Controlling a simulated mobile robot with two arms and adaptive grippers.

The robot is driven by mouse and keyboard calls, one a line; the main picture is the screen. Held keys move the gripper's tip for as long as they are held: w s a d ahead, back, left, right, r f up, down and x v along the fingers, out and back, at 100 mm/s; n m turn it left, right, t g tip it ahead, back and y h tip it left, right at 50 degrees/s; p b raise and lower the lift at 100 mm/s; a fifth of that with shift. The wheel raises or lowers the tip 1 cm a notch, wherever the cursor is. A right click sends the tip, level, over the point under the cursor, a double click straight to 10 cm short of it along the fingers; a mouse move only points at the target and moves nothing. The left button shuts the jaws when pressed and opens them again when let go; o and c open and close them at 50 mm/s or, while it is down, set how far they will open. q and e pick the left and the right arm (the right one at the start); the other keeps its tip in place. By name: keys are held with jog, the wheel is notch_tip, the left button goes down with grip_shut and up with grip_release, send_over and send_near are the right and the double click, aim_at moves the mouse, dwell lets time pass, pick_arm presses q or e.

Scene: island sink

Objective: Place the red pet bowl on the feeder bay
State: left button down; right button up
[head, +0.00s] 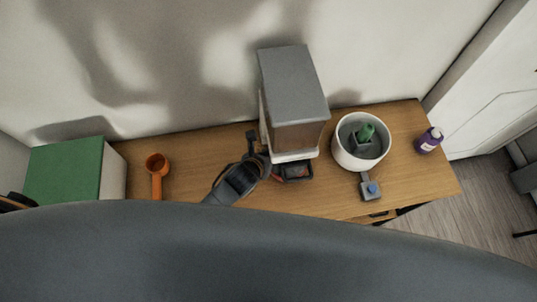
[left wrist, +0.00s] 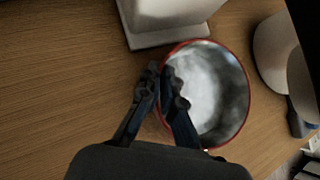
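The red pet bowl (left wrist: 236,62) shows in the left wrist view as a round bowl with a thin red rim and shiny grey inside, beside the white foot of the feeder (left wrist: 165,22). In the head view the feeder (head: 293,85) is a tall grey-topped box, and a small dark and reddish shape, seemingly the bowl (head: 295,171), lies at its front. My left gripper (left wrist: 162,72) has its fingertips close together on either side of the bowl's near-left rim, apparently gripping it. I cannot tell whether the bowl is raised. My right gripper is not in view.
A white round fountain (head: 340,155) with a green piece inside stands right of the feeder, with a small grey block (head: 370,189) in front. A purple bottle (head: 429,140) stands further right. An orange scoop (head: 156,170) and a green-topped box (head: 65,170) are left.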

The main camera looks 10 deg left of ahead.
pick_arm(q)
jog(key=shift+s+r, duration=0.1)
jog(key=c, duration=1.5)
grip_release()
jog(key=v, duration=1.2)
